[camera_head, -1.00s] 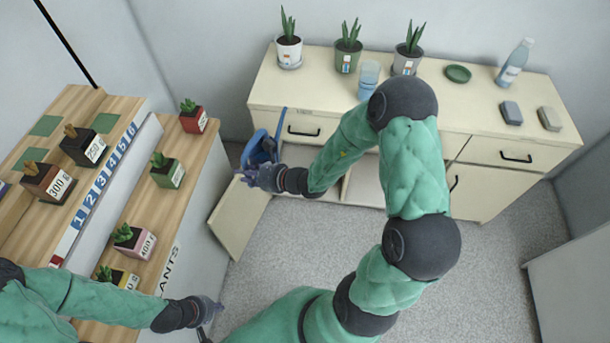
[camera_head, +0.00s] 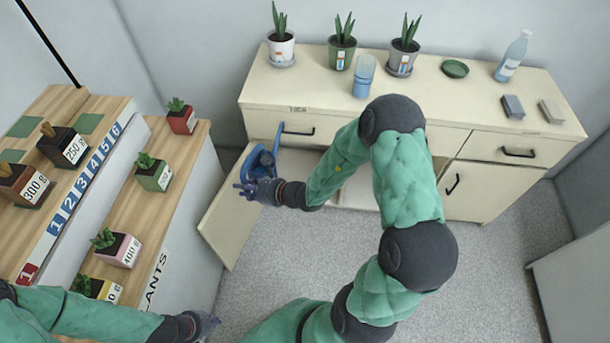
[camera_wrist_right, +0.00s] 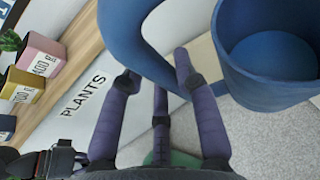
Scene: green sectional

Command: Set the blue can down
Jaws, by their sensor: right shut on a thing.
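The blue can (camera_head: 248,163) is a watering can, held up beside the open cabinet door on the left. My right gripper (camera_head: 257,189) is at its near side. In the right wrist view, the can's round open body (camera_wrist_right: 262,92) is at the right, and a curved blue part runs between the purple fingers (camera_wrist_right: 158,85). The right gripper is shut on this curved part. My left gripper (camera_head: 205,324) is low in the head view, away from the can, and its finger state is unclear.
A cream cabinet (camera_head: 460,110) holds several potted plants, a blue glass (camera_head: 363,77), a green saucer (camera_head: 455,69) and a bottle (camera_head: 512,56). Its open door (camera_head: 228,225) stands below the can. A wooden plant stand (camera_head: 150,210) is at left. Grey floor is clear in the middle.

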